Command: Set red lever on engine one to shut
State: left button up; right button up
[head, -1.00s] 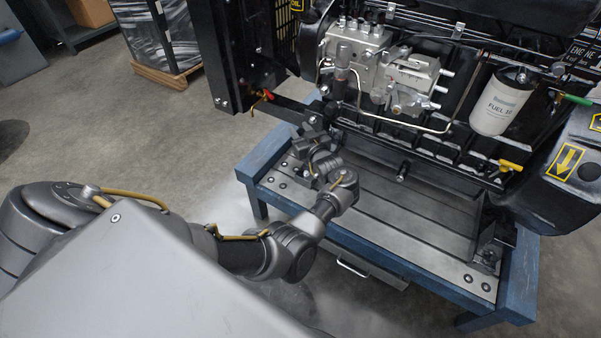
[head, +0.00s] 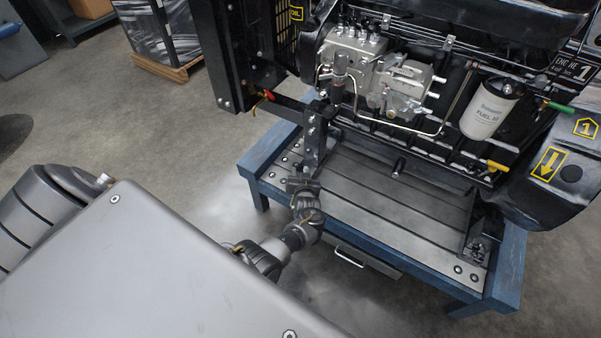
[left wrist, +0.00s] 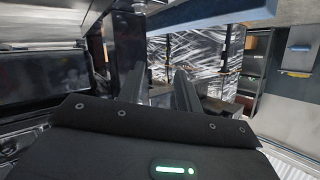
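Engine one (head: 400,90) stands on a blue-framed bench, with a number 1 sign at the far right of the head view. A small red lever (head: 265,95) sits on its left side, by a dark bracket arm near the black radiator frame. It is too small to read its setting. My left gripper (head: 303,184) is over the bench's front left edge, below and to the right of the red lever and apart from it. In the left wrist view its two fingers (left wrist: 158,88) stand apart with nothing between them. I cannot make out the red lever there. My right gripper is not in view.
A yellow lever (head: 497,166) and a green lever (head: 560,107) are on the engine's right side, near the white fuel filter (head: 490,108). The black radiator frame (head: 222,60) stands left of the red lever. The floor left of the bench (head: 264,155) is clear.

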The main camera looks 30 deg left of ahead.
aim_at(270, 94)
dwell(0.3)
